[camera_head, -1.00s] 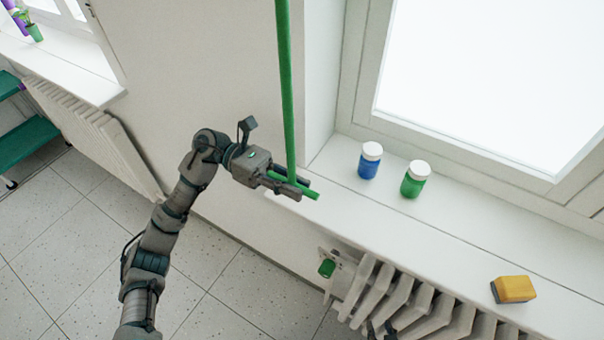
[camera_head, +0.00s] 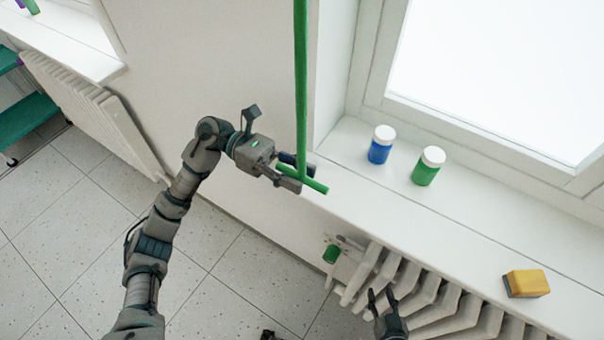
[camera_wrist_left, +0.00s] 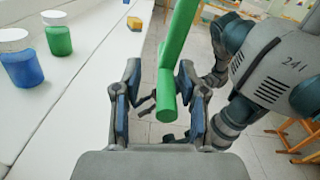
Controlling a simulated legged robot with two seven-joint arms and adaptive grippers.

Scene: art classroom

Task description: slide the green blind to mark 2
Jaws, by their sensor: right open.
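A long green rod (camera_head: 301,80) hangs down beside the window recess and ends in a short green crossbar (camera_head: 314,185). My left gripper (camera_head: 300,172) is at this lower end, its fingers on either side of the green bar. In the left wrist view, the green rod (camera_wrist_left: 178,45) stands between the spread fingers of my left gripper (camera_wrist_left: 158,90), with a gap on the left side. My right gripper (camera_head: 381,292) is open and empty at the bottom, in front of the radiator. The blind itself and any numbered mark are not in view.
A blue jar (camera_head: 379,150) and a green jar (camera_head: 426,172) stand on the white windowsill (camera_head: 450,235), right of the rod. A yellow sponge (camera_head: 527,284) lies farther right. Below are a ribbed radiator (camera_head: 440,308) and a green valve knob (camera_head: 331,254).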

